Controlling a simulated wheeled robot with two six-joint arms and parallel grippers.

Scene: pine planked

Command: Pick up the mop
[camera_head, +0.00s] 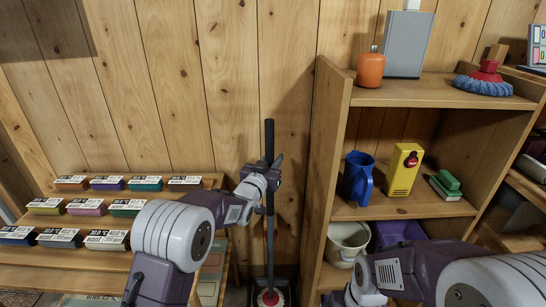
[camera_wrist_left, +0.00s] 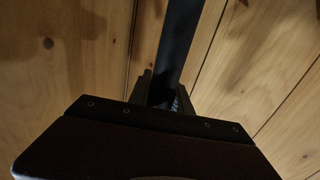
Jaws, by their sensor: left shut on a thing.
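The mop (camera_head: 270,225) has a long dark upright handle and stands between the bench on the left and the wooden shelf, in front of the plank wall. A red and white part shows at its foot (camera_head: 269,297). My left gripper (camera_head: 272,172) is shut on the mop's handle at about its upper middle. In the left wrist view the dark handle (camera_wrist_left: 180,45) runs up from between the fingers (camera_wrist_left: 163,90). My right arm comes in at the lower right of the head view; its gripper is not visible.
A wooden shelf (camera_head: 328,165) stands close right of the mop, holding a blue pitcher (camera_head: 358,180), a yellow box (camera_head: 403,170) and a white pot (camera_head: 347,243). A bench (camera_head: 30,268) with rows of labelled coloured blocks is at left. A dark tray (camera_head: 289,272) surrounds the mop's foot.

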